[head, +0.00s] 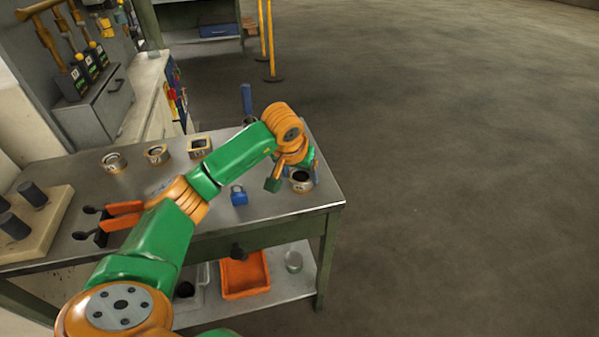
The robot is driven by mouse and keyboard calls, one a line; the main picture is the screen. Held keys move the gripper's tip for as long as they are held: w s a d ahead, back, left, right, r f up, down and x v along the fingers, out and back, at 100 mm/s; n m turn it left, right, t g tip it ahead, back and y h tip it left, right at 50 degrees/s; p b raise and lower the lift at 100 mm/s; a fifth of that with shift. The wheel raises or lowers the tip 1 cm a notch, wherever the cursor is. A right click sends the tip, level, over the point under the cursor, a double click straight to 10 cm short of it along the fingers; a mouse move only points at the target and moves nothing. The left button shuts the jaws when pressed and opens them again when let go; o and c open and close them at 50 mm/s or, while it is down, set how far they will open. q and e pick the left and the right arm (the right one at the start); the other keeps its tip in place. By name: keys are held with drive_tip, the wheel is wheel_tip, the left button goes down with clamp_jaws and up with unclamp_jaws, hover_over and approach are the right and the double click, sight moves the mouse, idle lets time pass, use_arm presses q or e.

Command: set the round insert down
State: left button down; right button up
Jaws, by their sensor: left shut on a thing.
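My left gripper (291,175) is over the right end of the metal table (270,209), shut on a round insert (301,187). The insert is a short, light-coloured ring with a dark opening facing up. It looks about upright, at or just above the tabletop near the right edge; I cannot tell whether it touches. The wrist and fingers hide part of its far side. My right gripper is not in view.
Two round pieces (113,162) (157,154) and a squarish one (199,146) stand along the table's back. A pale block with dark cylinders (42,222) is left. An orange bin (245,275) sits below.

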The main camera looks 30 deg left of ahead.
use_arm(q)
unclamp_jaws()
drive_tip(key=v, duration=1.2)
drive_tip(key=shift+p, duration=0.3)
drive_tip(key=shift+s, duration=0.1)
